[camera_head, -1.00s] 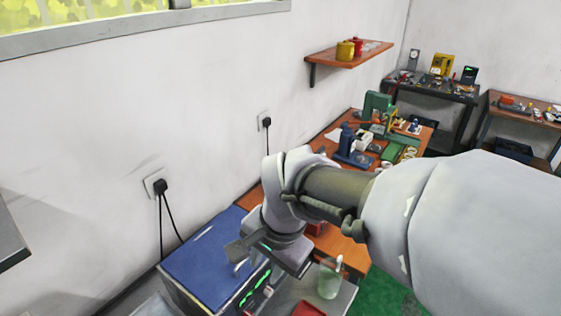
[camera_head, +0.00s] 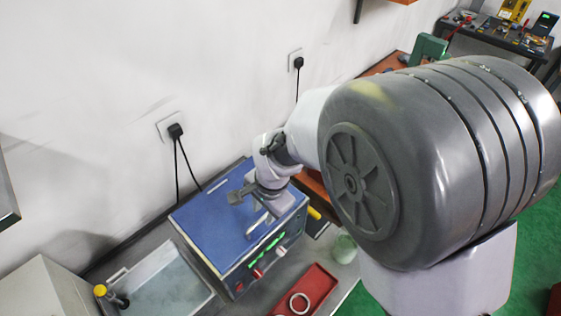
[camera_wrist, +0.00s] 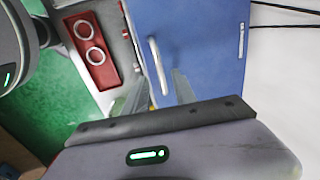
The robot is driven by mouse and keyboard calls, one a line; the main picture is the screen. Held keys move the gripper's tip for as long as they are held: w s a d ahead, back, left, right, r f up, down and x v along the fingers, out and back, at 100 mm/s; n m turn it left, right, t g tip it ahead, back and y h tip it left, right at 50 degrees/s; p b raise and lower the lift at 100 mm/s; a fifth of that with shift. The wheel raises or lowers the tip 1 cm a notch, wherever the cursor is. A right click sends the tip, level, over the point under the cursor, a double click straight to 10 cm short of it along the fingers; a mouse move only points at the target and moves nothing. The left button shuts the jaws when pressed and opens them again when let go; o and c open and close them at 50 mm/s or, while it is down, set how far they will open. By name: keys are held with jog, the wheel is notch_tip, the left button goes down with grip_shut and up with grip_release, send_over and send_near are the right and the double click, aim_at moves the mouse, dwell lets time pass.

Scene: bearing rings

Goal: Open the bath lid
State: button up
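The bath (camera_head: 232,284) is a box with a blue lid (camera_head: 205,215), which lies shut and flat on top. A pale bar handle (camera_head: 256,226) stands on the lid near its front edge. In the wrist view the lid (camera_wrist: 205,45) fills the upper middle and the handle (camera_wrist: 155,58) runs along its left side. My gripper (camera_head: 251,203) is over the lid close to the handle. In the wrist view my gripper (camera_wrist: 153,88) is open, with the near end of the handle appearing between its fingers. Whether the fingers touch the handle I cannot tell.
A red tray (camera_head: 322,282) with rings lies in front of the bath, beside a greenish jar (camera_head: 344,249). A metal basin (camera_head: 160,283) and a yellow-topped item (camera_head: 101,291) are at left. The wall with sockets (camera_head: 171,127) is close behind.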

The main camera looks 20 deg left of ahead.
jog(key=shift+w+a+f, duration=0.1)
jog(key=shift+w+f, duration=0.05)
jog(key=shift+f, duration=0.55)
jog(key=shift+w+a+f, duration=0.1)
jog(key=shift+f, duration=0.55)
jog(key=shift+c, duration=0.2)
grip_shut()
